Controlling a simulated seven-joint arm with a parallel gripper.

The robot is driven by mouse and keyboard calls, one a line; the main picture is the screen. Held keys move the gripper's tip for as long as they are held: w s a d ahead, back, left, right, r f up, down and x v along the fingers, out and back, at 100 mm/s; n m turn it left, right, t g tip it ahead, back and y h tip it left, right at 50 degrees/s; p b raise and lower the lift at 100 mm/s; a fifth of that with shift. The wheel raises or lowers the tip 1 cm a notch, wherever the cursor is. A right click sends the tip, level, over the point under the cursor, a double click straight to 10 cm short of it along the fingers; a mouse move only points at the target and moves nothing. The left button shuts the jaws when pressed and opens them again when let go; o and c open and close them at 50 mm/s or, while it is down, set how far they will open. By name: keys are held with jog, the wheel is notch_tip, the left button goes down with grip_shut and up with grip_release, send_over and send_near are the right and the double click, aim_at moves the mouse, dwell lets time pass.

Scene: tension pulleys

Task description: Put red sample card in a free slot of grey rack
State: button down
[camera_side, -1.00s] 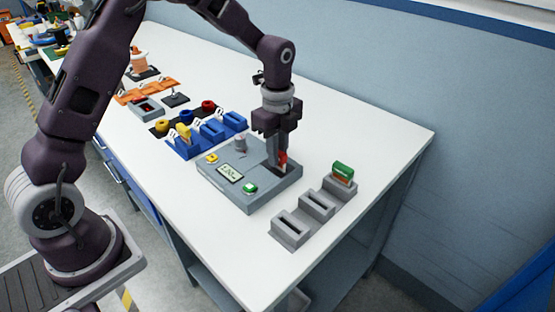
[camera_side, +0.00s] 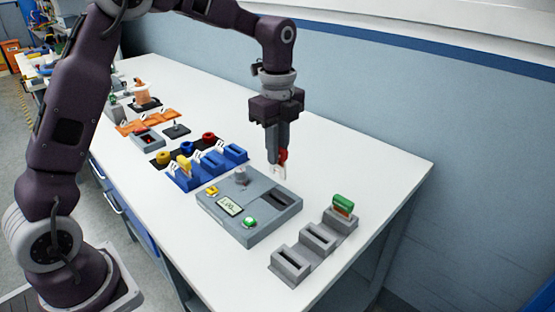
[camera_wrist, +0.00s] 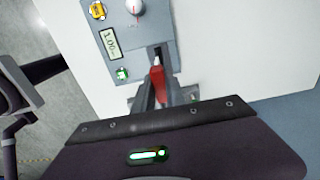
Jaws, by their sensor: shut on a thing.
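My gripper (camera_side: 278,168) is shut on the red sample card (camera_side: 283,157) and holds it upright above the grey device. In the wrist view the red card (camera_wrist: 158,82) shows between the fingers of my gripper (camera_wrist: 160,92). The grey rack (camera_side: 291,268) stands at the table's front right, with three stepped slots. A green-topped card (camera_side: 343,203) stands in its far slot. The middle and near slots look empty. In the wrist view the rack is mostly hidden behind my gripper.
The grey device (camera_side: 262,232) has a dark slot, a display, a green button and a yellow knob. A blue rack (camera_side: 186,180) with a yellow-topped card stands behind it to the left. Orange blocks (camera_side: 135,127) and coloured spools lie farther back. The table's right side is clear.

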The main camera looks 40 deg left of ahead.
jog(key=shift+r, duration=2.5)
jog(key=s+d+f, duration=0.2)
jog(key=d+f, duration=0.9)
jog(key=d, duration=0.3)
jog(key=shift+f, duration=0.25)
jog(key=shift+f, duration=1.75)
dwell(0.7)
